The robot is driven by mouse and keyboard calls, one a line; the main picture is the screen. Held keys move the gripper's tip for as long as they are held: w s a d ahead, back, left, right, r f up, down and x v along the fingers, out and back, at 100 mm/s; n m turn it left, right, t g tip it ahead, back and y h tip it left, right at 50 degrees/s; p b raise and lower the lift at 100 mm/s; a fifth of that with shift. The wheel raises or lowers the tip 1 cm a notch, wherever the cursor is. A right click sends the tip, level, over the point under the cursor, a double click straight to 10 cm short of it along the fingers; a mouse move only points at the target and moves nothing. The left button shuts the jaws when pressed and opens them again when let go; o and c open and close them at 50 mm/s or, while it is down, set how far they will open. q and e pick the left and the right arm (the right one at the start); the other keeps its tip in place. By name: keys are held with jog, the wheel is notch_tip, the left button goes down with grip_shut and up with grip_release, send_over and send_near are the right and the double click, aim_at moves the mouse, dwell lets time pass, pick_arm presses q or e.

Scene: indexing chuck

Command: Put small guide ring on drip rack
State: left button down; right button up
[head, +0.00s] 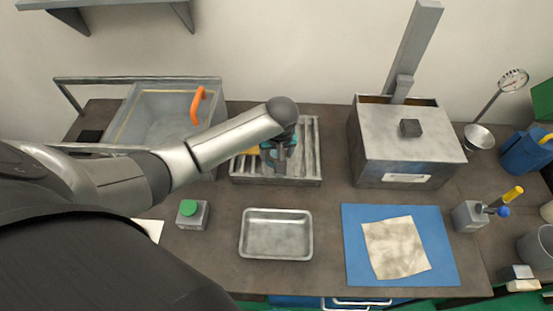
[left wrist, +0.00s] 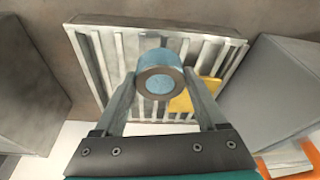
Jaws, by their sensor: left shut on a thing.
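The drip rack (head: 309,150) is a grey slatted metal tray at the middle back of the bench. Its slats (left wrist: 105,62) also show in the left wrist view. My left gripper (head: 280,158) is over the rack. In the left wrist view its two fingers (left wrist: 160,90) are shut on a short blue cylindrical piece with a grey ring-shaped end, which I take as the small guide ring (left wrist: 158,63). The ring is in front of the slats; I cannot tell whether it touches them. My right gripper is not in view.
A yellow piece (left wrist: 197,96) lies on the rack beside the ring. A grey lidded box (head: 407,145) stands right of the rack, a clear bin (head: 160,112) left. An empty metal tray (head: 276,235) and a blue mat (head: 352,264) with a cloth lie in front.

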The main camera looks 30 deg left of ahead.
pick_arm(q)
jog(key=shift+d+x, duration=0.2)
jog(key=shift+x, duration=1)
jog(key=shift+s+f, duration=0.2)
jog(key=shift+f, duration=0.05)
grip_release()
jog(key=p+v, duration=0.1)
jog(key=v, duration=1.1)
jog(key=shift+p, duration=0.4)
jog(key=shift+a+r, duration=0.1)
jog(key=shift+r, duration=0.05)
